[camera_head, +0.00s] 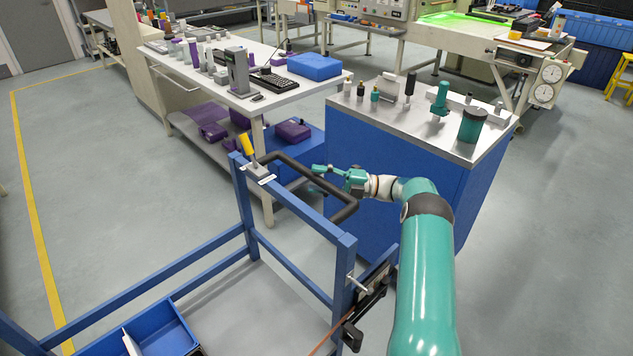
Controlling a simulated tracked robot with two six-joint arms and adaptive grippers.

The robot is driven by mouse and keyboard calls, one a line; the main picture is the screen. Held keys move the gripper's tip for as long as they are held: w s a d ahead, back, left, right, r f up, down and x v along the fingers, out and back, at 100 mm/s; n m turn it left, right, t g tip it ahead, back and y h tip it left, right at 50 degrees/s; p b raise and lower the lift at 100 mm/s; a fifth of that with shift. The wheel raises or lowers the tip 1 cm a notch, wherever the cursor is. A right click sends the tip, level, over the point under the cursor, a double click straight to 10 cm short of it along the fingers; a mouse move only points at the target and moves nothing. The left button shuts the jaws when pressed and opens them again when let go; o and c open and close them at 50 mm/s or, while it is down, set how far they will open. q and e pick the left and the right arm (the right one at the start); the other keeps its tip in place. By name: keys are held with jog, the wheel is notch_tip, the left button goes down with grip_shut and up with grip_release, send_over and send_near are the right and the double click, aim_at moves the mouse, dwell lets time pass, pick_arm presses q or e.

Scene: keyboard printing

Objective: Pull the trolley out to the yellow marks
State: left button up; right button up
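The trolley is a blue metal frame (190,263) in the lower left and centre, with a black U-shaped handle (292,203) on its right end. My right gripper (316,178) reaches in from the right at the handle's outer bar. Its teal fingers look spread apart, close to the bar; I cannot tell whether they touch it. A yellow floor line (33,210) runs along the left. Which yellow marks the task means is unclear from this view. My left gripper is out of view.
A blue cabinet (365,228) with a grey top stands just behind the handle. A white workbench (245,104) with a keyboard (273,81) stands behind the trolley. Blue bins (163,335) sit low in the trolley. Grey floor is free on the left and right.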

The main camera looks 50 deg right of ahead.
jog(key=shift+r, duration=0.1)
jog(key=v, duration=1.2)
dwell(0.4)
